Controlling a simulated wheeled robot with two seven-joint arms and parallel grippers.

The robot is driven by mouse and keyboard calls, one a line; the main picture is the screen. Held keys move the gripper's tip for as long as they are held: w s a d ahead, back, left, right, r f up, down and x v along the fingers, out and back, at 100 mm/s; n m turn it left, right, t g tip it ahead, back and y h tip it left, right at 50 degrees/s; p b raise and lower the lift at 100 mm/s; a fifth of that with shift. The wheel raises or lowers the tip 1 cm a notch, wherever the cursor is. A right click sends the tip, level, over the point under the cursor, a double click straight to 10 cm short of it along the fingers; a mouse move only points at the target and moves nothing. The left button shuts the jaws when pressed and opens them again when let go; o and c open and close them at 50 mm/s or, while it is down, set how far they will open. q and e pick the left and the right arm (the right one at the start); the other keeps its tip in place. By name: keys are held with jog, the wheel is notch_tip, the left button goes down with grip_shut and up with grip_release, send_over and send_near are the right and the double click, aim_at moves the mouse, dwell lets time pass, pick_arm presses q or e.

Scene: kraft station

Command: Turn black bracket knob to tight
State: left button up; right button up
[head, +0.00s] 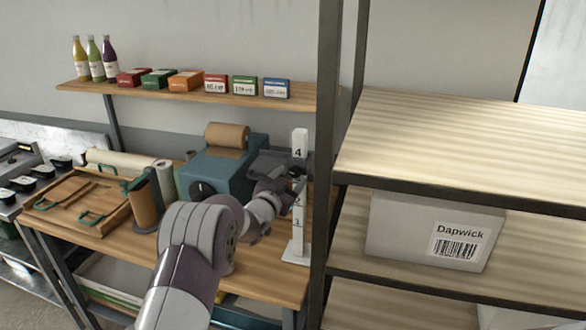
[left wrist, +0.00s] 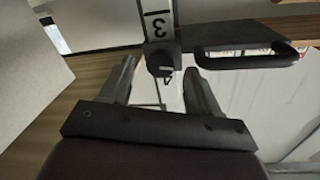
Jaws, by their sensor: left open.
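A white post with black numbers (head: 299,143) stands upright on the wooden bench. A black bracket (head: 268,163) sits on it below the 4; in the left wrist view the bracket (left wrist: 245,42) reaches right as a looped arm. Its black knob (left wrist: 160,58) faces the wrist camera, between the 3 and the 4. My left gripper (left wrist: 160,68) is open, with one finger on either side of the knob and gaps visible; I cannot tell whether the tips have reached its depth. In the head view my left gripper (head: 284,197) is small and dark beside the post, and the knob is hidden.
A blue dispenser (head: 235,178) with a brown roll stands left of the post. A wooden tray (head: 75,203) lies on the bench's left. A metal-framed rack (head: 326,120) with a Dapwick box (head: 400,228) stands close right of the post. A shelf (head: 190,95) holds bottles and boxes above.

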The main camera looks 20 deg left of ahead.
pick_arm(q)
jog(key=shift+w+d+p, duration=0.1)
jog(key=shift+w+p, duration=0.2)
jog(key=shift+w, duration=0.8)
